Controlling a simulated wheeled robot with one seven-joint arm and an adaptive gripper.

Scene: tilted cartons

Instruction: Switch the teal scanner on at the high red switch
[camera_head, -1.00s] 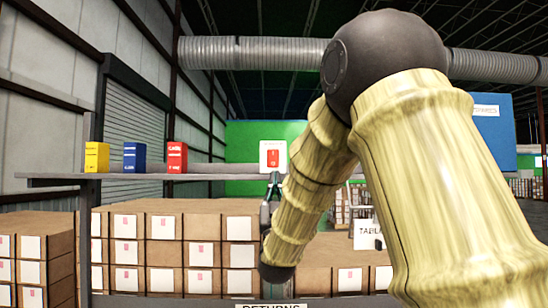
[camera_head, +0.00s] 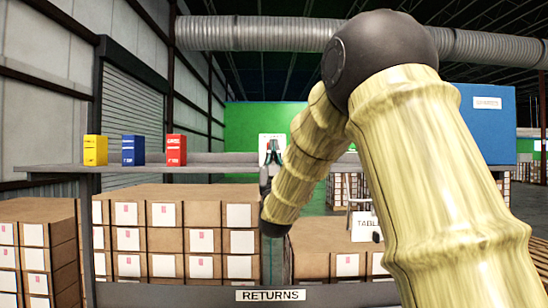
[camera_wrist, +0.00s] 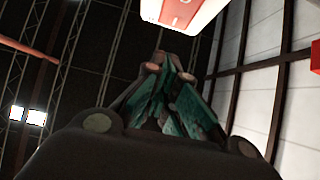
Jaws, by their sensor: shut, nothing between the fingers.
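The red switch is a red rocker on a white plate (camera_head: 265,138), above the back shelf in the head view. My gripper (camera_head: 272,153) overlaps it there and hides much of the red. In the wrist view the red rocker (camera_wrist: 182,12) and its white housing are cut by the top edge. My gripper (camera_wrist: 162,62) has dark fingers with teal inner faces, drawn together at the tips and empty. The tips appear just below the housing, with a small gap in the picture; contact cannot be told. I cannot make out a teal scanner.
A grey shelf (camera_head: 215,169) carries a yellow carton (camera_head: 95,150), a blue carton (camera_head: 133,150) and a red carton (camera_head: 176,150) at left. Stacked brown boxes (camera_head: 180,195) stand below, behind a rail with a RETURNS sign (camera_head: 271,295). A blue panel (camera_head: 487,125) is at right.

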